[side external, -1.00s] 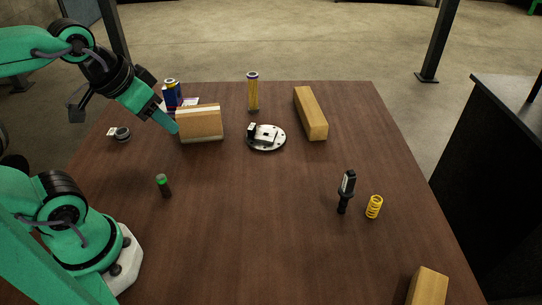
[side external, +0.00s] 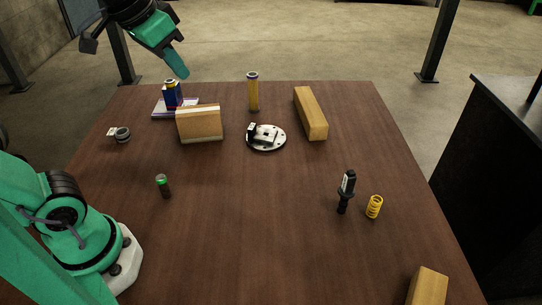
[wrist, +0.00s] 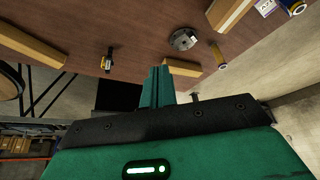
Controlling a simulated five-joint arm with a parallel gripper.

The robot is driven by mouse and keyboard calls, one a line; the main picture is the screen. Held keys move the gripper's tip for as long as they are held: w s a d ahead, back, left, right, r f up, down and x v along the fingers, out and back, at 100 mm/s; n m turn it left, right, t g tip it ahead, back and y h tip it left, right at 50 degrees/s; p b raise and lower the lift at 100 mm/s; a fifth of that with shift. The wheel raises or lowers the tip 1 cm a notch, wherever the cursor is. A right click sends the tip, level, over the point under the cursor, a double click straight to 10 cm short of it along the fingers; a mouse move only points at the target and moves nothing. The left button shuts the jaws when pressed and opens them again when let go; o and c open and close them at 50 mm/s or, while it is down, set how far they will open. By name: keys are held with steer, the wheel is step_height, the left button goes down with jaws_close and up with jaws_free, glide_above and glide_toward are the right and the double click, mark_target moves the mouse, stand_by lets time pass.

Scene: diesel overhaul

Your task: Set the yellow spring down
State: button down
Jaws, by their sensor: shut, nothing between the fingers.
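The yellow spring (side external: 374,207) stands upright on the brown table, toward its right side, apart from any gripper. A black injector-like part (side external: 346,192) stands just left of it. In the wrist view a small patch of yellow (wrist: 107,65) shows beside a dark part, but I cannot tell whether it is the spring. My gripper (side external: 178,66) is raised above the far left of the table, far from the spring. Its green fingers (wrist: 157,86) are shut together with nothing between them.
A wooden-sided block (side external: 200,124), a blue can (side external: 172,95), a tall yellow cylinder (side external: 253,92), a round metal plate (side external: 266,144) and a long wooden block (side external: 311,113) stand toward the back. A green-topped part (side external: 163,186) is at left. The table's middle front is clear.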

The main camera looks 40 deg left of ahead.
steer(key=w+d+r+m+g, duration=0.1)
steer(key=w+d+r, duration=0.35)
steer(key=w, duration=0.35)
steer(key=m+g, duration=0.4)
steer(key=m, duration=0.1)
glide_above(378, 206)
steer(key=s+a, duration=0.1)
steer(key=a, duration=0.2)
step_height(378, 206, down, 9)
step_height(378, 206, down, 18)
steer(key=shift+s+f, duration=0.2)
steer(key=shift+d, duration=0.1)
steer(key=shift+f, duration=4.95)
steer(key=shift+w, duration=0.1)
steer(key=shift+w+d, duration=0.65)
steer(key=shift+w, duration=0.35)
steer(key=shift+w+d, duration=0.7)
steer(key=shift+w, duration=0.25)
steer(key=shift+w+d, duration=0.65)
steer(key=shift+w, duration=0.35)
